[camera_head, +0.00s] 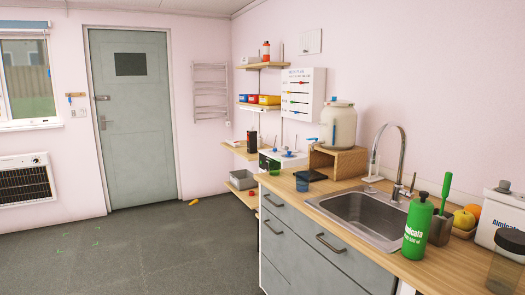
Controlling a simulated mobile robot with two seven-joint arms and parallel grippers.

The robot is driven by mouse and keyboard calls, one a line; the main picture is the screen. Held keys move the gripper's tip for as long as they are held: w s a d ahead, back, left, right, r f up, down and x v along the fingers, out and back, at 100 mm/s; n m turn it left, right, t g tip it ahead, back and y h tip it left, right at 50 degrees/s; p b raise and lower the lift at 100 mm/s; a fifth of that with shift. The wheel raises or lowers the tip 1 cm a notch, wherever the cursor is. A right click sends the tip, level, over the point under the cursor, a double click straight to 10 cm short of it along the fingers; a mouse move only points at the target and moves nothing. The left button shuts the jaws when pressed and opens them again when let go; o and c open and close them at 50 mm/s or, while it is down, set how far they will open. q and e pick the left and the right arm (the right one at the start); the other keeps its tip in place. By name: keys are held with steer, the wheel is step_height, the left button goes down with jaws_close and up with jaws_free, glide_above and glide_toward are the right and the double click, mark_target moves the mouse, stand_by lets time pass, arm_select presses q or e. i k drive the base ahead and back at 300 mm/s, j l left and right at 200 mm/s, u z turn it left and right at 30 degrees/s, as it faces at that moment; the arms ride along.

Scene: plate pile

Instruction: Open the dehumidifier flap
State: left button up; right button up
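No dehumidifier is plainly identifiable. A white wall unit (25,157) with a dark slatted grille (22,186) is low on the far left wall, under the window, cut by the picture's left edge. It has a small dark control spot at its top right. I cannot tell whether it is the dehumidifier, and no flap can be made out on it. Neither of my grippers is in view.
A grey door (135,150) is shut in the back wall. The dark floor (130,255) is open at left and centre; a small yellow object (194,202) lies by the wall. A counter (455,270) with a sink (362,213), green bottle (418,228) and large jar (338,126) fills the right.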

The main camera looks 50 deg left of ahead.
mark_target(287, 148)
steer(key=u, duration=1.55)
steer(key=i+j+u, duration=0.4)
steer(key=i, duration=0.55)
steer(key=i+u, duration=0.4)
steer(key=i, duration=0.55)
steer(key=i+u, duration=0.15)
steer(key=i, duration=1.05)
steer(key=i+j+z, duration=0.1)
steer(key=i+z, duration=0.25)
steer(key=i+j+z, duration=0.2)
steer(key=i+z, duration=0.2)
steer(key=i, duration=0.15)
steer(key=i+j+z, duration=0.1)
steer(key=i+z, duration=0.15)
steer(key=z, duration=0.25)
steer(key=i+j+z, duration=0.15)
steer(key=z, duration=0.35)
steer(key=i+j+z, duration=0.25)
steer(key=z, duration=0.25)
steer(key=i+j+z, duration=0.1)
steer(key=j+z, duration=0.25)
steer(key=z, duration=0.15)
